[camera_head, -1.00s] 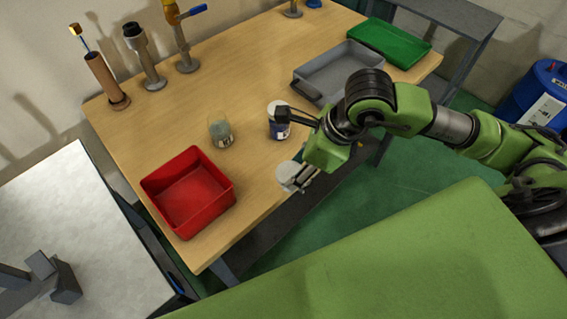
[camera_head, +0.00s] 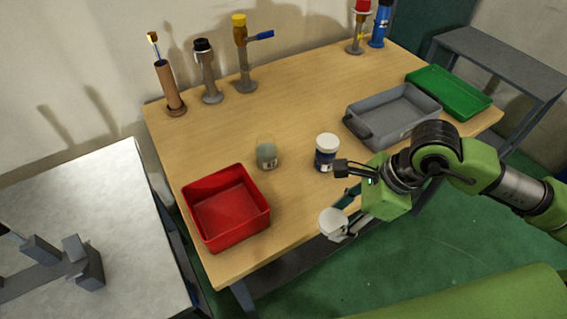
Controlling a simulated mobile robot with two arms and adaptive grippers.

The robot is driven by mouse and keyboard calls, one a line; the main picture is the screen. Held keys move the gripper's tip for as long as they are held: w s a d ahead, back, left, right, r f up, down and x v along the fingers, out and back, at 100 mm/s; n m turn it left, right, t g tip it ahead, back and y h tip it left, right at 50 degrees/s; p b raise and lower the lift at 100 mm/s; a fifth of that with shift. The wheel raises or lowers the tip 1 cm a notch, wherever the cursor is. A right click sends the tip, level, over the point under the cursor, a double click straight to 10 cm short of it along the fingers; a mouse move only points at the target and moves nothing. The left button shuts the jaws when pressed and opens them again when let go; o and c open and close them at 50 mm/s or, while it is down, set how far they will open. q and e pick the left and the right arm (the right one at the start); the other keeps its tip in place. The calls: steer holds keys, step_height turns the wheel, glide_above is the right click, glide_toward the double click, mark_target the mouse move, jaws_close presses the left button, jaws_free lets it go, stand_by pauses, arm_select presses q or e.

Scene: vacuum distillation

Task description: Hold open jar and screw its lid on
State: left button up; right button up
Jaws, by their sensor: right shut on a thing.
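My right gripper (camera_head: 345,226) is shut on a white round thing (camera_head: 331,221), which looks like a lid. It holds it at the table's front edge, nearer to me than the jars; its height is hard to judge. A small jar with a white top and dark blue label (camera_head: 326,158) stands upright on the table, behind the gripper and apart from the held thing. A clear glass jar with grey-green contents (camera_head: 266,156) stands to its left; whether its top is open is too small to tell. My left gripper is out of view.
A red bin (camera_head: 228,212) sits at the wooden table's front left. A grey tray (camera_head: 394,114) and a green tray (camera_head: 450,92) lie at the right. Stands with tools (camera_head: 243,60) line the back. A grey fixture (camera_head: 88,268) is on the white table.

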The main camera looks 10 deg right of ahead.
step_height(320, 180, down, 8)
steer(key=s+n+g+h, duration=0.2)
steer(key=n+g+h, duration=0.2)
steer(key=n, duration=1.8)
steer(key=shift+s+d+r+g, duration=0.2)
steer(key=shift+s+g, duration=0.2)
steer(key=shift+g, duration=0.7)
steer(key=shift+d, duration=0.1)
